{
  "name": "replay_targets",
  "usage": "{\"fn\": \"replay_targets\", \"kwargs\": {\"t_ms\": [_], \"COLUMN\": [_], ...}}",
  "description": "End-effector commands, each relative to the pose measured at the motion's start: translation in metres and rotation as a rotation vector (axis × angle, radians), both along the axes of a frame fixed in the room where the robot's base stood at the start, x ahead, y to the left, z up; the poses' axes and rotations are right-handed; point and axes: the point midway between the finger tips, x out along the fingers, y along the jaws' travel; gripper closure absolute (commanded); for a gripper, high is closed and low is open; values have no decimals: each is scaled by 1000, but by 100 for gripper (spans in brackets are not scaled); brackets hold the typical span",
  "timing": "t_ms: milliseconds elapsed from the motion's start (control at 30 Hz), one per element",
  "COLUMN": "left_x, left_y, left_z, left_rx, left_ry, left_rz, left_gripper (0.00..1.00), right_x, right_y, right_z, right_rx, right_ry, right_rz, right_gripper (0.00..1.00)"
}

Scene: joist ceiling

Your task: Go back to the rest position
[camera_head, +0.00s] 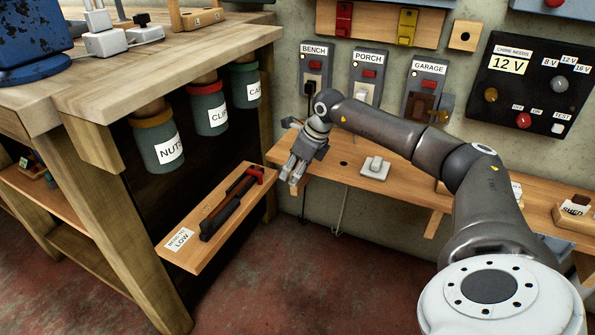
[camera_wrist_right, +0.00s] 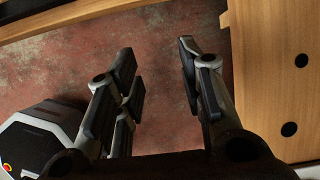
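My right arm reaches in from the lower right of the head view. Its gripper (camera_head: 292,172) hangs over the gap between the workbench and the wall shelf, pointing down. In the right wrist view the two fingers of this gripper (camera_wrist_right: 156,62) stand apart with only red floor between them. It holds nothing. My left gripper is not in view.
The workbench (camera_head: 150,62) with hanging jars fills the left, with a low wooden board (camera_head: 192,258) holding a dark red-handled tool below. The wall shelf (camera_head: 335,172) runs close behind the gripper, under the labelled switch boxes. Red floor (camera_head: 330,275) is clear.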

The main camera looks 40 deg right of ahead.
Motion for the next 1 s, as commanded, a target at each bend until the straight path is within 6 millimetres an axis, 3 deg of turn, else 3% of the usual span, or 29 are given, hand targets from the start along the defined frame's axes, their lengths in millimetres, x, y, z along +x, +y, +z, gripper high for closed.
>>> {"fn": "replay_targets", "kwargs": {"t_ms": [167,767,867,967,1000], "left_x": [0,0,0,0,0], "left_y": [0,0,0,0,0], "left_z": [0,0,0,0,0], "left_rx": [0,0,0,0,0], "left_ry": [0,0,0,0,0], "left_rz": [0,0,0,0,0], "left_gripper": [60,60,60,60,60], "right_x": [-9,-9,-8,-11,-14], "right_y": [-3,1,25,77,104], "right_z": [0,-1,-9,-23,-29], "right_rx": [1,8,54,160,221], "right_ry": [0,1,7,18,26], "right_rz": [0,5,33,87,113], "right_gripper": [64,64,64,64,64]}}
